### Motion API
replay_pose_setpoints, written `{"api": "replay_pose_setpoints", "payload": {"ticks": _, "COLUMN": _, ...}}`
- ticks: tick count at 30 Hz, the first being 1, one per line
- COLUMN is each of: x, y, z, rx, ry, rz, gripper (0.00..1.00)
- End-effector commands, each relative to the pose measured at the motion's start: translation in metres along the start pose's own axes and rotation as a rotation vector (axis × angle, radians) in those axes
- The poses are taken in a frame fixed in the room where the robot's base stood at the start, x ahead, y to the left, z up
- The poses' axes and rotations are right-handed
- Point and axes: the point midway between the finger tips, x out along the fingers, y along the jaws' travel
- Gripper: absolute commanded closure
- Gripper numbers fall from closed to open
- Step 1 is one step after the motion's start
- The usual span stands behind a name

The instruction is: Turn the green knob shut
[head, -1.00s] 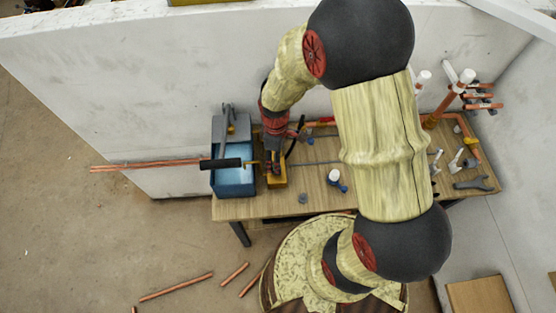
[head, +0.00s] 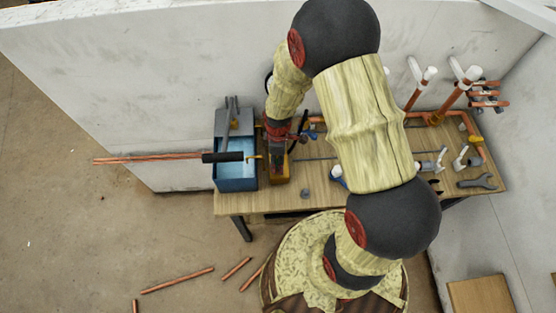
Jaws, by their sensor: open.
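I cannot make out a green knob in the head view; it may be hidden behind my arm or gripper. My gripper (head: 278,152) points down over the left part of the workbench (head: 300,205). It is just above or at a yellow-orange block (head: 279,177), and I cannot tell whether it touches it. The fingers are small and partly hidden by my wrist, but the jaws are open, and I see nothing held in them.
A blue bin (head: 235,178) with a dark-handled tool and long copper pipes (head: 150,160) across it stands left of the block. White-topped copper pipes (head: 460,85) and a wrench (head: 478,183) are at right.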

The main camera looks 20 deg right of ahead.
Motion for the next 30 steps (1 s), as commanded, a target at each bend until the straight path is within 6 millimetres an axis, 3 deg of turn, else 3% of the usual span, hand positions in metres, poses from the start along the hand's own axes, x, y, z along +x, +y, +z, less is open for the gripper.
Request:
{"api": "replay_pose_setpoints", "payload": {"ticks": 7, "x": 0.0006, "y": 0.0002, "z": -0.0001, "rx": 0.000, "ry": 0.000, "rz": 0.001, "gripper": 0.54}}
{"api": "replay_pose_setpoints", "payload": {"ticks": 30, "x": 0.0004, "y": 0.0002, "z": 0.0000, "rx": 0.000, "ry": 0.000, "rz": 0.001, "gripper": 0.97}}
